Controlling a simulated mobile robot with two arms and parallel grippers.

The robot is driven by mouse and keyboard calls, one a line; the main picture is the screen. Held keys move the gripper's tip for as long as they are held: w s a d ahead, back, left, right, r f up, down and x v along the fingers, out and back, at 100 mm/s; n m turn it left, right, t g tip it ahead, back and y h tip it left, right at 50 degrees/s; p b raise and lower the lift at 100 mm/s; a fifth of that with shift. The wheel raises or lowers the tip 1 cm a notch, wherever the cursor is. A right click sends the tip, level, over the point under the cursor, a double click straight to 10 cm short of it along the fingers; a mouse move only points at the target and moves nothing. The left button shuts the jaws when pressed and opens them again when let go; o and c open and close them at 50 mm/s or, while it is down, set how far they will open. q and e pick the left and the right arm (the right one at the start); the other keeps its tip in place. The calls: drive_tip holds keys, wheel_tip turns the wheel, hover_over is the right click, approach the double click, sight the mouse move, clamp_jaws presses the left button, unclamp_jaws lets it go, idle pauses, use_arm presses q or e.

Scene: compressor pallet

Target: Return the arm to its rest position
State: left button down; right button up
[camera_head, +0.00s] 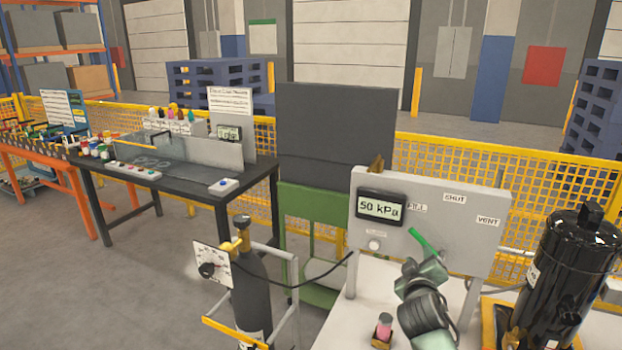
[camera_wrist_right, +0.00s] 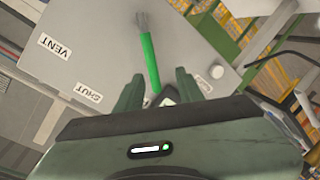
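My right gripper (camera_head: 424,266) is in front of the grey valve panel (camera_head: 470,240), just below a green lever (camera_head: 424,242). In the right wrist view its two fingers (camera_wrist_right: 158,88) stand apart, with the green lever (camera_wrist_right: 150,62) beyond the gap. The lever's green end lies toward the gripper. I see nothing held, and contact with the lever cannot be told. In the head view the lever slants up and left toward the FILL label. My left gripper is not in view.
The display (camera_head: 381,207) reads 50 kPa. A black compressor (camera_head: 568,275) stands at right. A small pink-topped item (camera_head: 384,327) is on the white bench. A dark gas cylinder (camera_head: 251,290) with a hose stands at left. A black workbench (camera_head: 150,185) is farther left.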

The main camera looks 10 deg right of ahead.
drive_tip(key=s+a+f+m+g+y, duration=0.1)
drive_tip(key=s+a+f+g, duration=0.15)
drive_tip(key=s+f, duration=0.55)
drive_tip(key=s+a+f+m+g+y, duration=0.1)
drive_tip(key=s+a+f+g+y, duration=0.15)
drive_tip(key=s+f, duration=0.6)
drive_tip(key=s+a+f+g+y, duration=0.2)
drive_tip(key=s+a+g, duration=0.15)
drive_tip(key=s, duration=0.95)
drive_tip(key=s+a+f+g+y, duration=0.1)
drive_tip(key=s+a+g, duration=0.3)
drive_tip(key=s, duration=1)
wheel_tip(320, 180, down, 27)
drive_tip(key=s+a, duration=0.1)
drive_tip(key=s+d+f, duration=0.2)
drive_tip(key=s+f, duration=1.3)
drive_tip(key=s, duration=0.1)
drive_tip(key=shift+s+d+f+g, duration=0.2)
drive_tip(key=shift+s+d+g, duration=0.15)
drive_tip(key=shift+g, duration=0.1)
idle(0.4)
